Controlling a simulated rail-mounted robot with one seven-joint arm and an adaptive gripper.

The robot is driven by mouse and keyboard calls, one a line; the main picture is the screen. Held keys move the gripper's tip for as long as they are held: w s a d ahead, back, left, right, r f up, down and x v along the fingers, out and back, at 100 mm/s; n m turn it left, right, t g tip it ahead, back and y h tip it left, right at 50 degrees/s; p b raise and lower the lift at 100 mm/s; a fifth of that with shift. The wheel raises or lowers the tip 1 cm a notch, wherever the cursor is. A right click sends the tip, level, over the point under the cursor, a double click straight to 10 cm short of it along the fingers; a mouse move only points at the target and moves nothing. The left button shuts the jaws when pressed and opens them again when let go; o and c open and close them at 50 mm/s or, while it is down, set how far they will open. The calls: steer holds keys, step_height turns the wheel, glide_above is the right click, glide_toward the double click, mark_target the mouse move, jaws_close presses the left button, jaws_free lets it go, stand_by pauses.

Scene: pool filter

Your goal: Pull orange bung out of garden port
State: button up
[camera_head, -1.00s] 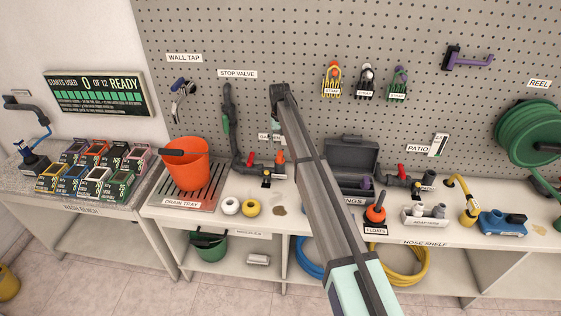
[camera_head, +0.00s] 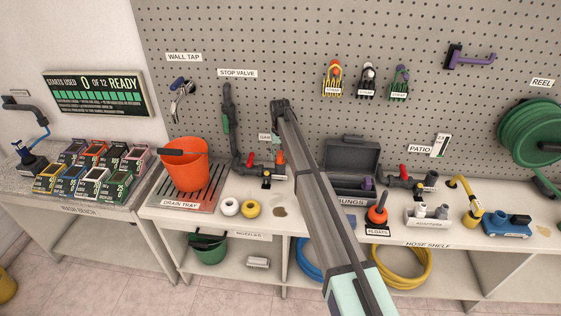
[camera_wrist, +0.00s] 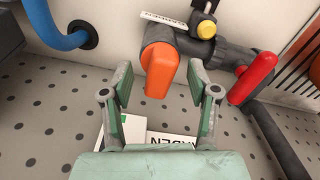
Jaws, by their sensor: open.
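The orange bung (camera_wrist: 160,72) sits on the end of the dark grey garden port pipe (camera_wrist: 192,45) in the wrist view. My gripper (camera_wrist: 160,84) is open, with one green-grey finger on each side of the bung's near end. Gaps show between the bung and both fingers, and nothing is held. In the head view a small part of the orange bung (camera_head: 281,157) shows beside my arm, above the port with its red handle (camera_head: 277,169). My arm hides most of my gripper there.
In the wrist view a red lever (camera_wrist: 253,80), a yellow knob (camera_wrist: 206,29) and a blue hose (camera_wrist: 55,25) are near. In the head view an orange bucket (camera_head: 186,165) stands left on the drain tray (camera_head: 200,203). An open grey bungs case (camera_head: 352,158) is to the right.

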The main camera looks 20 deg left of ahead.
jaws_close()
steer(key=shift+r, duration=0.3)
steer(key=shift+r, duration=0.35)
steer(key=shift+r, duration=0.15)
steer(key=shift+r+p, duration=1.25)
steer(key=shift+r, duration=1.7)
